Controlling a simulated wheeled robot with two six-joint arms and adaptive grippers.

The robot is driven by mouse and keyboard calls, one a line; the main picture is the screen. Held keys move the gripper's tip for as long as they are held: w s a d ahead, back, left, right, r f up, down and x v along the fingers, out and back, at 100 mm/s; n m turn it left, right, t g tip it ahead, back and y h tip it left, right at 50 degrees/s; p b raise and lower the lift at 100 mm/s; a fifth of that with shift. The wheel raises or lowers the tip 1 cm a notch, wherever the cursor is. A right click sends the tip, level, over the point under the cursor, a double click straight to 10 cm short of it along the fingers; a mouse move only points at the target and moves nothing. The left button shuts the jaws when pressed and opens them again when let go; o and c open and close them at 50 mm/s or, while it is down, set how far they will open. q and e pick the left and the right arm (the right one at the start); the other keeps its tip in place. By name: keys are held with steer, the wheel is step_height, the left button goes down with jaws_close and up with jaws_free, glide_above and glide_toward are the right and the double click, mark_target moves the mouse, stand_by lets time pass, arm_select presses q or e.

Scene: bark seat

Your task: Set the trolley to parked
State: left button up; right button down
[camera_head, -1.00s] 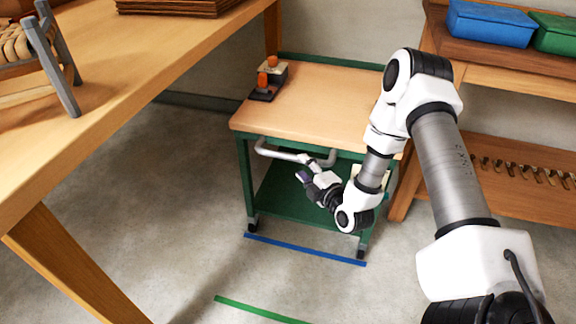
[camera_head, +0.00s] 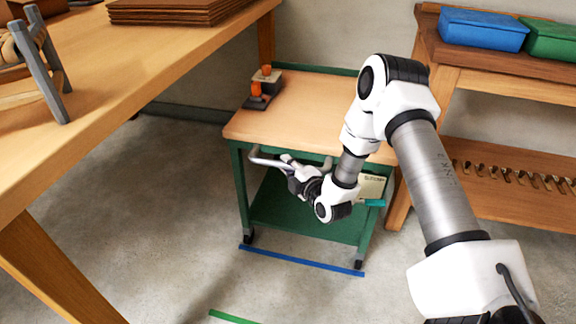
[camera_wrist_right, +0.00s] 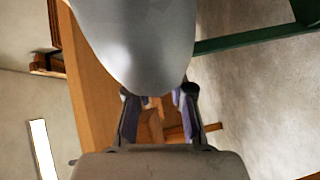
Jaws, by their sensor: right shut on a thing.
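The trolley (camera_head: 310,112) has a wooden top and a green frame on casters. Its grey handle bar (camera_head: 263,158) runs along the near side. My right gripper (camera_head: 287,163) is shut on this handle, left of its middle. In the right wrist view the handle (camera_wrist_right: 140,45) fills the upper middle, between the gripper's fingers (camera_wrist_right: 158,98). A pale card (camera_head: 372,186) and a teal lever-like piece (camera_head: 372,203) show at the trolley's right front. The front casters stand just behind a blue floor line (camera_head: 300,260). My left gripper is out of view.
A wooden workbench (camera_head: 150,60) lies left; a shelf unit (camera_head: 480,70) with blue (camera_head: 483,29) and green boxes stands right. A green floor line (camera_head: 230,317) lies nearer me, with clear floor between the lines.

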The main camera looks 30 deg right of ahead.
mark_target(310, 110)
steer(key=shift+w+d, duration=0.2)
steer(key=w+d+b, duration=0.8)
steer(key=w+d, duration=1.1)
steer(key=d, duration=0.3)
steer(key=shift+d+r, duration=0.15)
steer(key=shift+d, duration=0.15)
steer(key=shift+w, duration=0.15)
